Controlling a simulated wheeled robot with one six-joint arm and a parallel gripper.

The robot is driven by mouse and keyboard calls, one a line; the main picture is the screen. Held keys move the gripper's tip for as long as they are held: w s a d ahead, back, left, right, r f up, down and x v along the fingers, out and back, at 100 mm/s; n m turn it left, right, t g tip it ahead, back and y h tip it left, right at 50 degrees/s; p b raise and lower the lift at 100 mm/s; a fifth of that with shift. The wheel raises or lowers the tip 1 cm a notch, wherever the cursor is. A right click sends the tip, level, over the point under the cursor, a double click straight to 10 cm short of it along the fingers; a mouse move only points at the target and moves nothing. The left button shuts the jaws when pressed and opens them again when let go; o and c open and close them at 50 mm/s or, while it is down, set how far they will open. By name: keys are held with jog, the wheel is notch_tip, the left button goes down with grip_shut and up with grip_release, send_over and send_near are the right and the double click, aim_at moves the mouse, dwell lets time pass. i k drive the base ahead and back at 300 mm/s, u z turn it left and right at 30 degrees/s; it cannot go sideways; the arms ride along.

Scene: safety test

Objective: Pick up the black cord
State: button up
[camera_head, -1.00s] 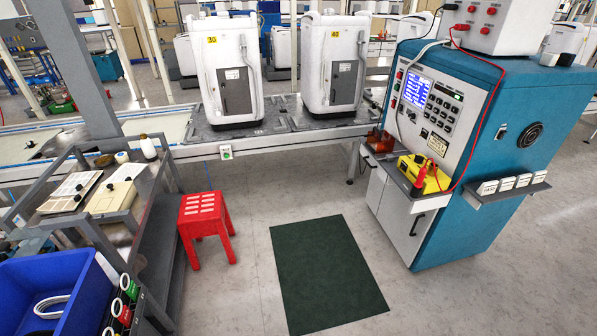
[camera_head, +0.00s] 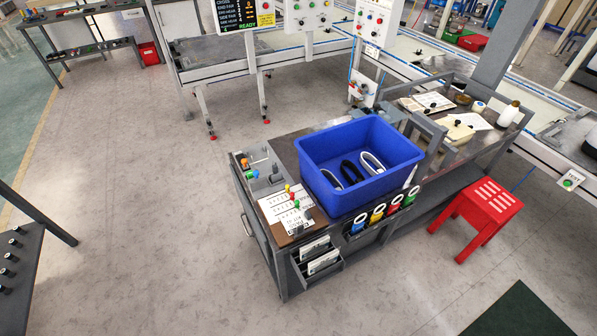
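A black cord (camera_head: 350,172) lies coiled inside a blue bin (camera_head: 340,203) in the body camera view. It rests in the middle of the bin floor. One white cord (camera_head: 373,162) lies to its right, and another pale cord (camera_head: 331,179) lies to its left. The blue bin stands on a dark workbench near the middle of the picture. Its near wall hides part of the bin floor. My gripper is not in view.
The workbench (camera_head: 286,146) holds cards with coloured pegs left of the bin. Coloured rolls (camera_head: 377,213) hang on its front. A red stool (camera_head: 478,211) stands to the right, beside a green mat (camera_head: 520,312). The floor (camera_head: 150,210) at left is open.

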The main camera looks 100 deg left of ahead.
aim_at(348, 163)
jog(key=u, duration=0.25)
jog(key=i, duration=1.85)
jog(key=u, duration=3.95)
jog(key=i, duration=1.65)
